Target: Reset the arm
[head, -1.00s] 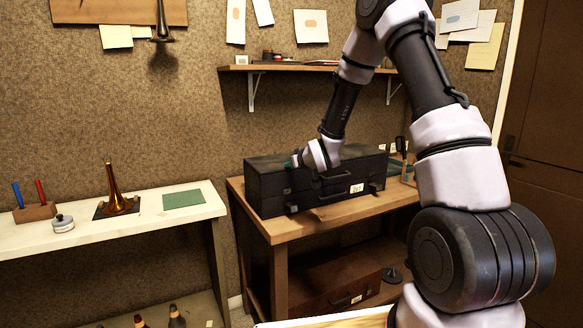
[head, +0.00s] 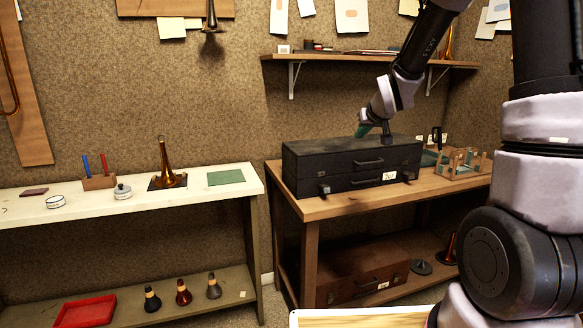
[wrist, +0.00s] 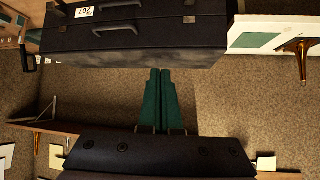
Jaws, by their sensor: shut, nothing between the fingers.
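My gripper (head: 362,131) shows in the head view just above the top of the dark instrument case (head: 345,152), which stands on the wooden bench at the right. In the wrist view, my gripper (wrist: 160,76) shows two green fingers lying side by side, shut with nothing held. The same black case (wrist: 140,38) fills the upper part of the wrist view, with its handles and a white label in sight. Whether the fingertips touch the case cannot be told.
A wall shelf (head: 370,58) hangs behind the arm. A wooden rack (head: 462,163) stands right of the case. The white bench (head: 60,217) at left holds a horn bell (head: 166,170), a green mat (head: 226,177) and small tools. A red tray (head: 86,311) and several mutes lie below.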

